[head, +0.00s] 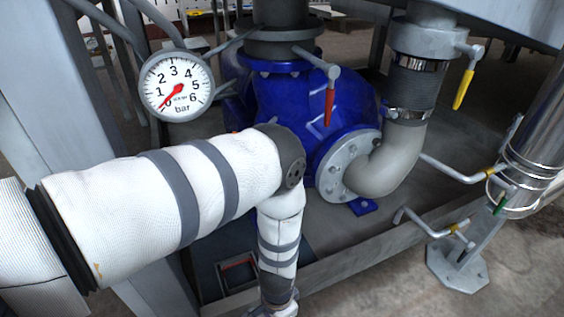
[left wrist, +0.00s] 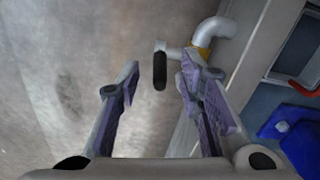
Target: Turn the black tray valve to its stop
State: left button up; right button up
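The black tray valve handle (left wrist: 160,70) shows in the left wrist view as a short dark lever on a grey pipe stub (left wrist: 176,52) with a yellow band. My left gripper (left wrist: 159,62) is open, with its two purple-padded fingers on either side of the handle. A gap shows between the handle and each finger; how far it lies in depth is hard to tell. In the head view my left arm reaches down to the bottom edge, and its fingers and the black handle do not show. My right gripper is in neither view.
A blue pump (head: 262,105) with a grey elbow pipe (head: 385,168) stands beyond my arm. A red lever (head: 330,105) and a yellow lever (head: 463,90) hang nearby. A pressure gauge (head: 177,88) is at upper left. Bent pipes (head: 455,172) and a metal post (head: 458,262) stand right.

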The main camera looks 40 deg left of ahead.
pick_arm(q)
jog(key=shift+f, duration=0.55)
grip_shut()
